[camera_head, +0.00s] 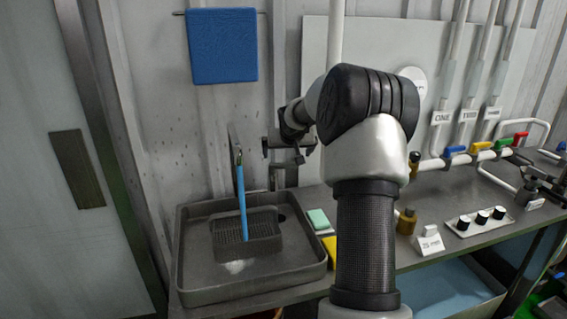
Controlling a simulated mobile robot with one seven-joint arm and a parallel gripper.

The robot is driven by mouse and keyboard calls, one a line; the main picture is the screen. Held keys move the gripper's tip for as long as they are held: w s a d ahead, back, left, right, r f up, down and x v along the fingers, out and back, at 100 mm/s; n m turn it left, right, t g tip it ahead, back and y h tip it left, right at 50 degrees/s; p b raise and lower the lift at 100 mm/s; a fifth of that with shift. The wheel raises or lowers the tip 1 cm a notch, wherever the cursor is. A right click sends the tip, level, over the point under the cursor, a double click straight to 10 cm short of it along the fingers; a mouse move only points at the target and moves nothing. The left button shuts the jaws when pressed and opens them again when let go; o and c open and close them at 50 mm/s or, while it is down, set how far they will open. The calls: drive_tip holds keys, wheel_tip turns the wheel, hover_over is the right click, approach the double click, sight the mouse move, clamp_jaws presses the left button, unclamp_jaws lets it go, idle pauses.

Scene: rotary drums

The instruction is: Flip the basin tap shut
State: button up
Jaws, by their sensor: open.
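The grey basin (187,265) is set at the left end of the counter. The basin tap (234,147) is a thin grey upright piece against the wall above it. A blue stream (241,200) runs from the tap down onto a dark ribbed rack (262,243) in the basin, with a pale splash in front. My gripper (284,182) hangs to the right of the tap, above the basin's back right, apart from the tap and empty. It is open. The tap's handle is too small to make out clearly.
A brown bottle (406,221), a knob plate (480,222) and pipes with coloured valve handles (481,146) stand further right.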

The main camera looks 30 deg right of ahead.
sight(284, 165)
drive_tip(key=p+x, duration=0.1)
drive_tip(key=x, duration=1)
drive_tip(key=shift+w+f, duration=0.1)
drive_tip(key=c, duration=1.2)
drive_tip(key=shift+f+b, duration=0.15)
drive_tip(key=shift+b, duration=0.2)
drive_tip(key=shift+c, duration=0.5)
drive_tip(key=b, duration=0.1)
drive_tip(key=m+b, duration=0.1)
drive_tip(key=b, duration=0.1)
drive_tip(key=shift+a+f+h, duration=0.2)
drive_tip(key=shift+f+h, duration=0.1)
drive_tip(key=shift+h, duration=0.1)
drive_tip(key=b, duration=0.2)
drive_tip(key=m+g+h+b, duration=0.1)
drive_tip(key=shift+s+a+b, duration=0.3)
drive_tip(key=shift+b, duration=0.05)
drive_tip(key=shift+s+a+r+m+g+h+b, duration=0.1)
drive_tip(key=shift+s+r+m+g+h+b, duration=0.15)
drive_tip(key=shift+m+g+h+b, duration=0.45)
drive_tip(key=shift+r+m, duration=0.2)
drive_tip(key=shift+m, duration=0.3)
drive_tip(key=shift+s, duration=0.1)
